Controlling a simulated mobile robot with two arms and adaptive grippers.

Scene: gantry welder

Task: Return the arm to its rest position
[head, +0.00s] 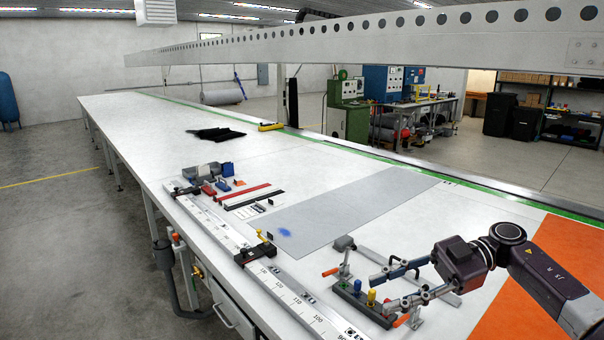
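My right gripper (380,292) comes in from the right on a dark purple-grey arm (548,280). Its two fingers are spread apart, with nothing visibly held between them. In the picture the fingertips lie just right of a dark block with a blue knob (357,286) and a yellow knob (371,298). I cannot tell whether a fingertip touches the block or how high the gripper is above the table. My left gripper is not in view.
Toggle clamps with orange handles (331,271) stand around the block on the long white table (290,178). A grey sheet (345,210), a ruler rail (285,293) and small tools lie left. An orange mat (525,300) lies right. A perforated beam (400,36) spans above.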

